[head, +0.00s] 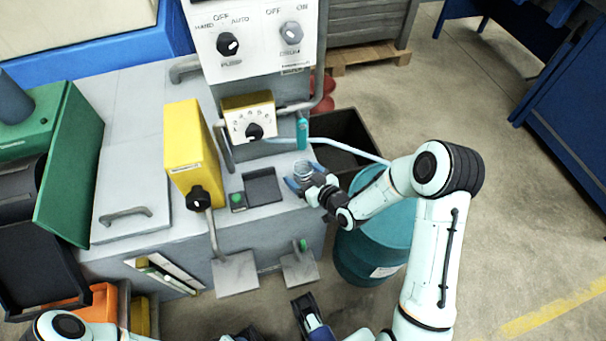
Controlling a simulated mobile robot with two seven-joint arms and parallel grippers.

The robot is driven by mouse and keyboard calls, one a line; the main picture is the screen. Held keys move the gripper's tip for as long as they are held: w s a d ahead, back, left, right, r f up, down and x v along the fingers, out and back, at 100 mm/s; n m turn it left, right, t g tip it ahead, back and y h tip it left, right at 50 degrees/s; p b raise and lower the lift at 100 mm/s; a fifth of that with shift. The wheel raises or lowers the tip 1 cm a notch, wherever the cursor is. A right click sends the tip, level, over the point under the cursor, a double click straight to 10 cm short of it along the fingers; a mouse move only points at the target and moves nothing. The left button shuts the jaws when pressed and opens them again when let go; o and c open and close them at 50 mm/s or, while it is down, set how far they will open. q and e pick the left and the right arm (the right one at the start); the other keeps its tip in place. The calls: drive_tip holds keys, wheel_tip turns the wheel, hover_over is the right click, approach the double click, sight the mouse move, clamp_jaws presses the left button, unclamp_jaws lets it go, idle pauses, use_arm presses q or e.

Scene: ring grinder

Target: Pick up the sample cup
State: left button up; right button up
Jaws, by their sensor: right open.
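The sample cup (302,169) is a small, clear, greyish cup. It stands upright near the right front edge of the grey machine top, below a teal bottle-like part. My right gripper (306,181) comes in from the right. Its blue-tipped fingers are open at the cup, and they partly hide its lower part. I cannot tell whether the fingers touch it.
A yellow box with a black knob (190,155) and a dark square recess (262,187) are left of the cup. A yellow dial box (249,118) and a pale hose (345,148) are behind it. A teal drum (375,240) stands below my right forearm.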

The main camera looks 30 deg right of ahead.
drive_tip(key=c, duration=1)
drive_tip(key=shift+c, duration=0.2)
